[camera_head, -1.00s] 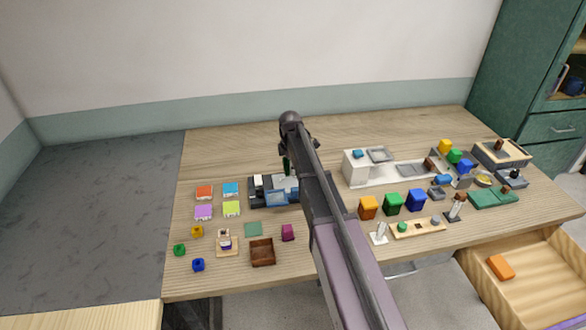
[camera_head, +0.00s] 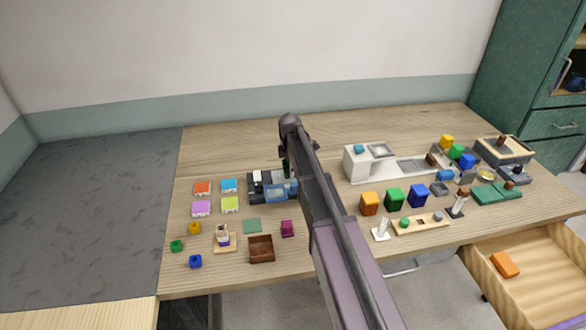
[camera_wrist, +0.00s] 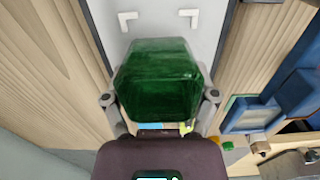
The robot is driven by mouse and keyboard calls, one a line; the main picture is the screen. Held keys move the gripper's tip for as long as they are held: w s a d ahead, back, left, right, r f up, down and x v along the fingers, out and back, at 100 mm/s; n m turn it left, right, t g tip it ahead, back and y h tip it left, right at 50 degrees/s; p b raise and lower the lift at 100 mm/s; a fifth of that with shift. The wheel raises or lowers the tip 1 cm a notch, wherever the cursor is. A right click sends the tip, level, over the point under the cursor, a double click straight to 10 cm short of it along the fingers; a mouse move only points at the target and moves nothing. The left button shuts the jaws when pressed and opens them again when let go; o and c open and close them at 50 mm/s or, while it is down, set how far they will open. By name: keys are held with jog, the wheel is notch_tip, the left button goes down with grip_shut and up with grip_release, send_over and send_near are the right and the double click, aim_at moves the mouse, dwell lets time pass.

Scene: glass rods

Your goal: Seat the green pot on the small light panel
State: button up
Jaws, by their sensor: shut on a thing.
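The green pot (camera_wrist: 157,82) is held in my gripper (camera_wrist: 160,103), whose fingers close on it from both sides in the wrist view. The light panel (camera_wrist: 160,22) is a pale grey-white surface with white corner marks, seen beyond the pot. The pot covers part of it, and I cannot tell whether they touch. In the head view my gripper is mostly hidden by my arm, and only a dark green bit of the pot (camera_head: 286,165) shows below the wrist.
A dark device with a blue part (camera_head: 275,194) stands just left of my arm; its blue parts also show at the right of the wrist view (camera_wrist: 292,95). A white station (camera_head: 360,167) and coloured bins (camera_head: 394,197) lie to the right. The table's back strip is clear.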

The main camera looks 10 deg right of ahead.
jog(key=shift+f+b, duration=0.9)
jog(key=shift+f, duration=0.3)
jog(key=o, duration=1.1)
jog(key=shift+r, duration=0.1)
